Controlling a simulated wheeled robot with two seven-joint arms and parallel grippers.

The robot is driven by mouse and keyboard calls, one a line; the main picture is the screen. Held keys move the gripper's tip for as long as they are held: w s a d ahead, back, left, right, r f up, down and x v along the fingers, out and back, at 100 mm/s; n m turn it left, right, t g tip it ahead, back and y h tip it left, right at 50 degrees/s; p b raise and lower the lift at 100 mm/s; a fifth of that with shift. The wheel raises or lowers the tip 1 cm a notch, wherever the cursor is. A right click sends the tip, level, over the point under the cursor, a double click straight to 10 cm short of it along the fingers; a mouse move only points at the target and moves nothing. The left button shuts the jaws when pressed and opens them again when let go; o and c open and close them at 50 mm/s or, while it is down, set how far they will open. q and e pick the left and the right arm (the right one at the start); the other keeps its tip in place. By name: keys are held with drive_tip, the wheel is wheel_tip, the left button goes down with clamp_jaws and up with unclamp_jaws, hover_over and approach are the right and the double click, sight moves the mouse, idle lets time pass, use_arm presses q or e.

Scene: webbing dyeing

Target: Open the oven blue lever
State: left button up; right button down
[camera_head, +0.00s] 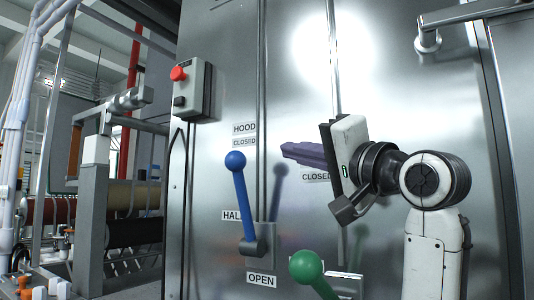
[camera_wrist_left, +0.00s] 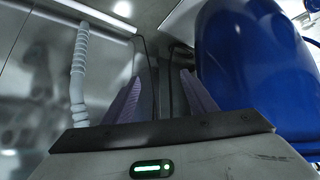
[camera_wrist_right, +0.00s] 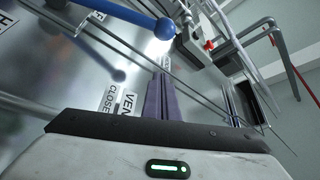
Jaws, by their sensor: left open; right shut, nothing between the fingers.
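The blue lever (camera_head: 240,200) is on the steel panel, its ball (camera_head: 235,160) up beside the CLOSED label under HOOD and its pivot low, just above the OPEN label. It stands nearly upright, leaning slightly left. My right gripper (camera_head: 285,150) is right of the ball, fingers shut and empty, pointing left; a gap separates them in the picture. In the right wrist view the shut fingers (camera_wrist_right: 160,80) lie below the blue ball (camera_wrist_right: 165,28), apart from it. My left gripper (camera_wrist_left: 158,85) shows only in its wrist view, open and empty.
A green-knobbed lever (camera_head: 306,266) is at the lower right of the blue one. A red-button box (camera_head: 193,90) sticks out at upper left, and a door handle (camera_head: 428,40) at upper right. A large blue rounded object (camera_wrist_left: 258,65) is close beside my left gripper.

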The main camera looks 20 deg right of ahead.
drive_tip(key=p+x, duration=0.1)
drive_tip(key=x, duration=0.3)
drive_tip(key=p+x, duration=0.2)
drive_tip(key=x, duration=0.3)
drive_tip(key=shift+w+r, duration=0.15)
drive_tip(key=shift+r, duration=0.15)
use_arm(q)
drive_tip(key=r, duration=0.2)
drive_tip(key=w+r, duration=0.1)
drive_tip(key=r, duration=0.1)
drive_tip(key=shift+r+p, duration=0.15)
drive_tip(key=shift+p, duration=0.15)
use_arm(e)
drive_tip(key=a+f, duration=0.1)
drive_tip(key=s+a+f, duration=0.1)
drive_tip(key=a, duration=0.1)
drive_tip(key=shift+s+a+f, duration=0.1)
drive_tip(key=shift+s+f, duration=0.05)
drive_tip(key=shift+f, duration=0.1)
use_arm(q)
drive_tip(key=shift+s, duration=0.1)
